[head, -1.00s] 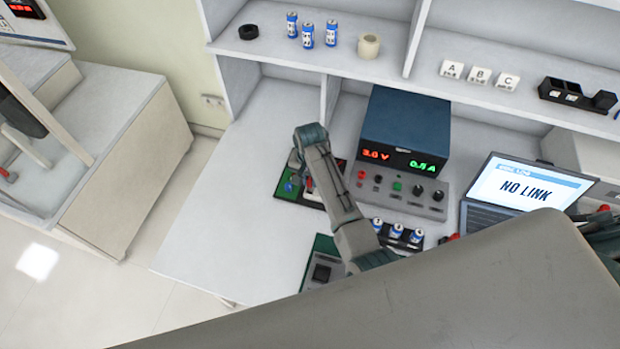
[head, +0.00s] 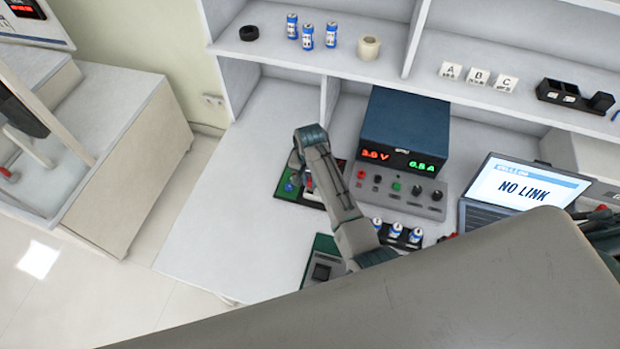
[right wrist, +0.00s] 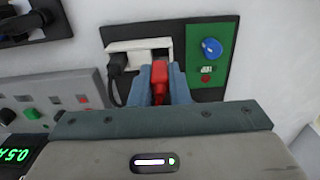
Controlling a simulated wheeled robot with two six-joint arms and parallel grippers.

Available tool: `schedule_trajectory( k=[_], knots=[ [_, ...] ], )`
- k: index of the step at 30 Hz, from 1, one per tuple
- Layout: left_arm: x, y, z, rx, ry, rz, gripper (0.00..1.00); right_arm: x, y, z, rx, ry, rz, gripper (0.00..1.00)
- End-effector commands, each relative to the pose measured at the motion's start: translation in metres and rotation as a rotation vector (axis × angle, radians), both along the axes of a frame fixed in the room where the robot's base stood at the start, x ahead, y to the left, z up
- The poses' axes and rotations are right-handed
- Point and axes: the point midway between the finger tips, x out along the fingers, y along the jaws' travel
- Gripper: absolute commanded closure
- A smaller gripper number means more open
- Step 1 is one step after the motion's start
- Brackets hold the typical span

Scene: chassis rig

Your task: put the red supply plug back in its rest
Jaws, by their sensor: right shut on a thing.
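The red supply plug (right wrist: 159,76) is between the fingers of my right gripper (right wrist: 160,84) in the right wrist view, and the gripper is shut on it. The plug's far end is at the right part of a white rest block (right wrist: 125,47) on a dark panel. I cannot tell whether it is seated there or just in front. A black plug (right wrist: 117,64) sits at the block's left part. In the head view my right gripper (head: 297,177) is over the panel, and my own arm mostly hides the plug and block. My left gripper is not in view.
A green board with a blue knob (right wrist: 211,47) is right of the block. The power supply (head: 404,135) and its socket panel (head: 385,192) stand beside the arm. A laptop (head: 525,188) reads NO LINK. The table's left part (head: 225,220) is clear.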

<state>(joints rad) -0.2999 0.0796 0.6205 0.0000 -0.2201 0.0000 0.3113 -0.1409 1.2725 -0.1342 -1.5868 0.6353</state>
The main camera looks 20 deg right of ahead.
Motion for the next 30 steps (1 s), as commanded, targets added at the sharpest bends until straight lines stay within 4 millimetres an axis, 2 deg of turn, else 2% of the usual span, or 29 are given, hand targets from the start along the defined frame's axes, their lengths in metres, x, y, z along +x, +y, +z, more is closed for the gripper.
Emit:
schedule_trajectory(
  k=[16,30],
  knots=[
    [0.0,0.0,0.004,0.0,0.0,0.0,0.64,0.0,0.0,0.0,0.0,0.0,0.0,1.0],
    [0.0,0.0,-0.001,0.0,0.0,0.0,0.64,0.0,0.0,-0.011,-0.001,-0.001,0.0,1.0]
  ],
)
